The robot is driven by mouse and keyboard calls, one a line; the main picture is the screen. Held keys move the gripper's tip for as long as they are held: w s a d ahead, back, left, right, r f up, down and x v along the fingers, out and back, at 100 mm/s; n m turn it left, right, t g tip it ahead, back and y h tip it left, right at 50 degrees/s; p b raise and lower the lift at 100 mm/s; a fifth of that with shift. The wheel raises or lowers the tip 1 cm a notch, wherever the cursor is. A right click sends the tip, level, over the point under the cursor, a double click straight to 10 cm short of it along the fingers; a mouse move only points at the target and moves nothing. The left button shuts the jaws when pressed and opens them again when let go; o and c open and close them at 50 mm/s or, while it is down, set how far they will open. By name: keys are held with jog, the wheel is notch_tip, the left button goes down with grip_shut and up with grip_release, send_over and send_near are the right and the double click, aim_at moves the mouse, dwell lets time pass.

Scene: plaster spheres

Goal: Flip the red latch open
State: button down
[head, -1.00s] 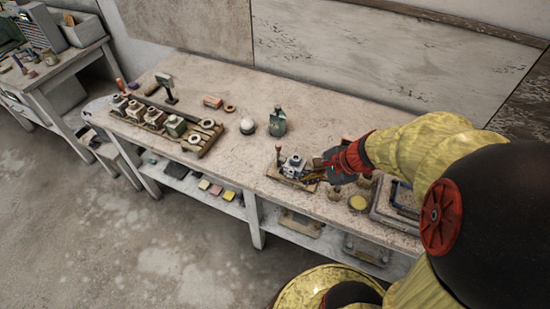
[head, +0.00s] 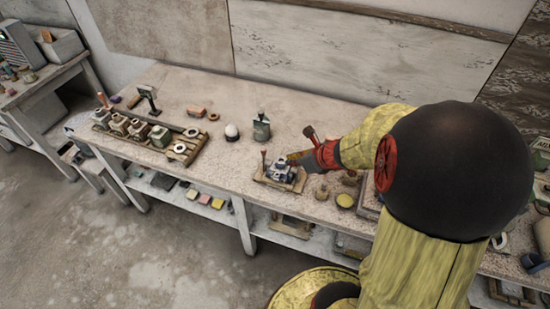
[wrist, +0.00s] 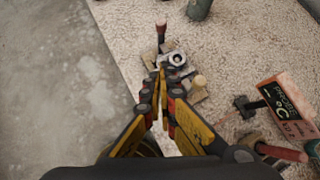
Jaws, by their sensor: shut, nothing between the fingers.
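A small metal fixture (head: 283,172) sits on a wooden base on the bench. An upright lever with a red end (head: 264,154) stands at its left side; I take it for the red latch. In the wrist view the red-ended lever (wrist: 161,30) stands beyond the fixture (wrist: 176,60), upright as far as I can tell. My gripper (wrist: 162,72) is shut and empty, its yellow fingers together in front of the fixture and short of the lever. In the head view my gripper (head: 297,157) is at the right of the fixture. Whether the fingertips touch the fixture is unclear.
A green bottle (head: 261,127) and a white sphere (head: 232,132) stand behind the fixture. A wooden rack (head: 150,138) of blocks is at left. An orange box (wrist: 288,105) and a red-handled tool (wrist: 281,152) lie at right. The bench's front edge is close.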

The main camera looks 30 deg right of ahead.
jog(key=b+x, duration=0.3)
jog(key=x, duration=0.7)
jog(key=shift+f, duration=0.1)
jog(key=shift+w+a, duration=0.2)
jog(key=shift+w, duration=0.8)
jog(key=shift+w+a, duration=0.2)
jog(key=shift+w, duration=0.75)
jog(key=shift+r+p, duration=0.25)
jog(key=shift+p, duration=0.15)
